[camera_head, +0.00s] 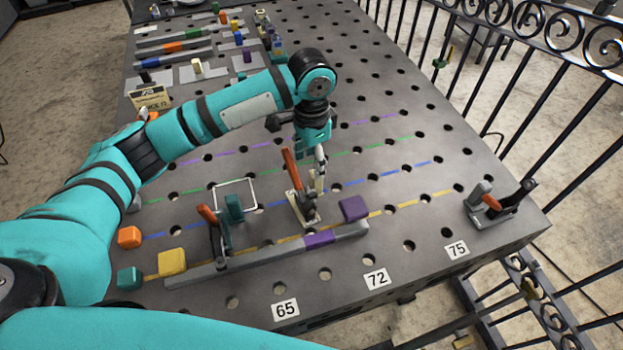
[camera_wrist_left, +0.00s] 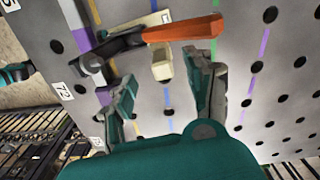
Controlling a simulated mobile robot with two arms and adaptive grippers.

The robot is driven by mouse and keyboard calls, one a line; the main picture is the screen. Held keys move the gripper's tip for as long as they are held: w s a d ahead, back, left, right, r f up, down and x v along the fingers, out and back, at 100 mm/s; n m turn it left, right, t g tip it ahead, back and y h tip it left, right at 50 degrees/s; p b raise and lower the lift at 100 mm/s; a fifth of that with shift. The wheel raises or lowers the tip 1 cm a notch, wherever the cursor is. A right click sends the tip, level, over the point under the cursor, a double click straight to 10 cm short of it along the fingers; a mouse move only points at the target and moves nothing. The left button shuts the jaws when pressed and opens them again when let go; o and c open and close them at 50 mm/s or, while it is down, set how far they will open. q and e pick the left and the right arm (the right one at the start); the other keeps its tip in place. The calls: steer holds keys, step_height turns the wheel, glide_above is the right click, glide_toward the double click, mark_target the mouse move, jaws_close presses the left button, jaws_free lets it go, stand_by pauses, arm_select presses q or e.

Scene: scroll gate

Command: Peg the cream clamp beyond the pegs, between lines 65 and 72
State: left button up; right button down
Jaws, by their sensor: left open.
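The cream clamp (camera_head: 304,210) stands on the grey perforated table, with its orange handle (camera_head: 290,170) raised. It is behind the grey bar with a purple band (camera_head: 320,238), left of the purple block (camera_head: 353,208). My left gripper (camera_head: 312,160) points down over the clamp and is open. In the left wrist view, the clamp's cream post (camera_wrist_left: 161,68) shows between the two spread fingertips (camera_wrist_left: 166,70), and the orange handle (camera_wrist_left: 184,31) lies across beyond them. I cannot tell whether the fingers touch it. The labels 65 (camera_head: 285,309) and 72 (camera_head: 376,279) are on the front edge.
Another orange-handled clamp (camera_head: 215,238) stands at the bar's left part, beside a teal block (camera_head: 234,207) and a white outline (camera_head: 236,184). A grey clamp (camera_head: 497,204) sits near label 75 (camera_head: 457,250). Yellow (camera_head: 172,262) and orange (camera_head: 129,237) blocks stand left.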

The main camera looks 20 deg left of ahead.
mark_target(312, 187)
arm_select(q)
step_height(312, 187, down, 5)
steer(key=shift+f+p, duration=0.2)
steer(key=shift+p, duration=0.1)
step_height(312, 187, down, 3)
steer(key=shift+f, duration=0.6)
arm_select(e)
steer(key=shift+w+a+r, duration=0.5)
steer(key=shift+w+r, duration=0.1)
steer(key=shift+w, duration=0.1)
arm_select(q)
jaws_close()
arm_select(e)
steer(key=shift+w+d, duration=0.3)
arm_select(q)
steer(key=shift+p, duration=0.3)
arm_select(e)
steer(key=shift+r, duration=0.15)
arm_select(q)
steer(key=shift+s+d+m+p, duration=0.1)
steer(key=shift+s+m+p, duration=0.1)
steer(key=shift+m+p, duration=0.55)
arm_select(e)
steer(key=shift+r, duration=0.65)
